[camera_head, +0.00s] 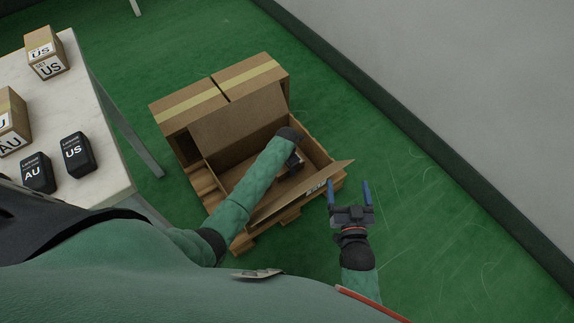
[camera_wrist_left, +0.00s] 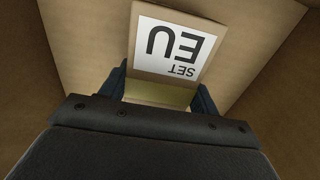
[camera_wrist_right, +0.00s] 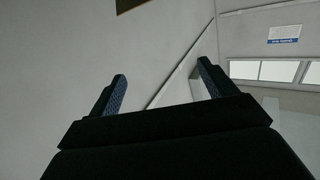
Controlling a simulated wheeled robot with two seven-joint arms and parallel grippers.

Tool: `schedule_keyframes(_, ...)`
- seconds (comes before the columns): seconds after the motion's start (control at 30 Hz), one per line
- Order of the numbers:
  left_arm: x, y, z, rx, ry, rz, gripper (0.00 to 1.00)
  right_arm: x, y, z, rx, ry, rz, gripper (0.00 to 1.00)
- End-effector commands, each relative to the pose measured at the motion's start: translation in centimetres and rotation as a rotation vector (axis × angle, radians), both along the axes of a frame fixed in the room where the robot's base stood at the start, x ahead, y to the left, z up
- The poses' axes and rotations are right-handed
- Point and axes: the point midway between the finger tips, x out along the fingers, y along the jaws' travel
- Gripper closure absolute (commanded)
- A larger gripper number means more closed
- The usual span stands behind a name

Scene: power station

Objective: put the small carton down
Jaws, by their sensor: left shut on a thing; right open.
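The small carton (camera_wrist_left: 172,48) shows in the left wrist view, with a white label reading "SET EU". My left gripper (camera_wrist_left: 160,92) is shut on it, with one finger on each side. It is down inside a large open cardboard box (camera_head: 223,134), and cardboard surrounds it in the left wrist view. In the head view my left arm and wrist hide most of the carton and the gripper. I cannot tell whether the carton touches the box floor. My right gripper (camera_head: 349,192) is open and empty, to the right of the box; its fingers also show in the right wrist view (camera_wrist_right: 160,85).
The open box stands on a wooden pallet (camera_head: 241,241) beside closed taped boxes (camera_head: 250,76). A white table (camera_head: 98,130) at left holds cartons marked US (camera_head: 47,54) and AU (camera_head: 10,122) and black adapters (camera_head: 77,153). Green floor (camera_head: 430,240) is clear at right, up to a grey wall.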

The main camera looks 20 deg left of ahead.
Motion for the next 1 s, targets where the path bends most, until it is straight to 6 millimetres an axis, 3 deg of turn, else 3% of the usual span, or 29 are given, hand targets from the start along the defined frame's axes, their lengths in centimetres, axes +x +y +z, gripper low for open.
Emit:
schedule_keyframes(0.27,0.0,0.0,-0.2,0.0,0.0,0.0,0.71,-0.2,0.1,-0.6,-0.003,0.018,0.002,0.17)
schedule_keyframes(0.3,0.0,0.0,-0.3,0.001,0.001,0.0,0.32,-0.2,0.1,-0.7,-0.004,0.02,0.003,0.17)
schedule_keyframes(0.4,0.0,0.0,-0.3,0.0,0.0,0.0,0.17,-0.2,0.1,-0.7,-0.004,0.021,0.002,0.17)
schedule_keyframes(0.9,0.0,0.0,0.6,-0.001,0.001,0.0,0.17,0.0,0.0,-0.1,-0.003,0.014,0.001,0.17)
schedule_keyframes(0.93,0.0,0.0,0.7,-0.001,0.001,0.0,0.17,0.0,0.0,-0.4,-0.005,0.026,0.001,0.17)
schedule_keyframes(1.0,0.0,0.0,1.2,-0.001,0.001,0.0,0.17,-0.6,-0.1,-2.9,-0.024,0.091,0.005,0.17)
